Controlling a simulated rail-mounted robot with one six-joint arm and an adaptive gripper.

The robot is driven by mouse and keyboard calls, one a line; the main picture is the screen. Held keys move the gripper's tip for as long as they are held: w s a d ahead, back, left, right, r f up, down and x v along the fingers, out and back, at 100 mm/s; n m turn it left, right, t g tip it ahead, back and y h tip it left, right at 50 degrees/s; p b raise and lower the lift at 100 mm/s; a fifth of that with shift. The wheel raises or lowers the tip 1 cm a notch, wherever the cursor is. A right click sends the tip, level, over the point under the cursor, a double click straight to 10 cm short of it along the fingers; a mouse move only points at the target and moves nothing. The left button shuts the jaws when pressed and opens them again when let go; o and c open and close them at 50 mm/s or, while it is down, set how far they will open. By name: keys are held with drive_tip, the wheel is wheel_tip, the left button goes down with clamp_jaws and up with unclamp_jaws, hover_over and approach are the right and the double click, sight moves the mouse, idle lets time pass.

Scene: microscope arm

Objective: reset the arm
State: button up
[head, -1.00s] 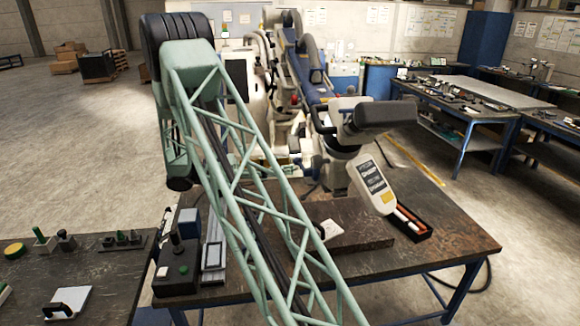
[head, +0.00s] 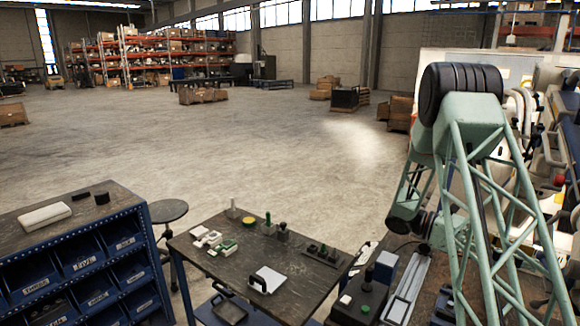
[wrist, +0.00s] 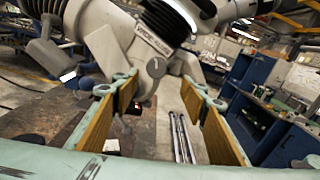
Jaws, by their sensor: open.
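My gripper (wrist: 155,108) is open in the wrist view, with a tan-padded finger on each side. The white and grey microscope arm (wrist: 115,40) fills the top of that view, with dark lettering and a round pivot cap. Its lower housing sits in line with the gap between the fingers. I cannot tell whether either finger touches it. In the head view the gripper and the microscope head are out of frame; only my green lattice arm shows on the right.
A worktable (head: 225,262) with small tools and a white-topped block (head: 268,280) stands at lower middle. A blue bin cabinet (head: 75,260) and a round stool (head: 168,211) are left of it. A dark control box (head: 358,300) is near my arm.

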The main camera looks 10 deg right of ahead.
drive_tip(key=s+a+m+t+y+b, duration=0.3)
drive_tip(key=s+a, duration=0.6)
drive_tip(key=a, duration=0.6)
drive_tip(key=s+a+r+m+t+y+b, duration=0.1)
drive_tip(key=s+a+m+t+y+b, duration=0.3)
drive_tip(key=s+a, duration=0.5)
drive_tip(key=s+a+r+m+t+y+b, duration=0.1)
drive_tip(key=s+a+m+t+y+b, duration=0.3)
drive_tip(key=a, duration=1.9)
drive_tip(key=shift+s+r+t+y+b, duration=0.25)
drive_tip(key=shift+s+t+y+b, duration=0.9)
drive_tip(key=shift+s+t, duration=1.4)
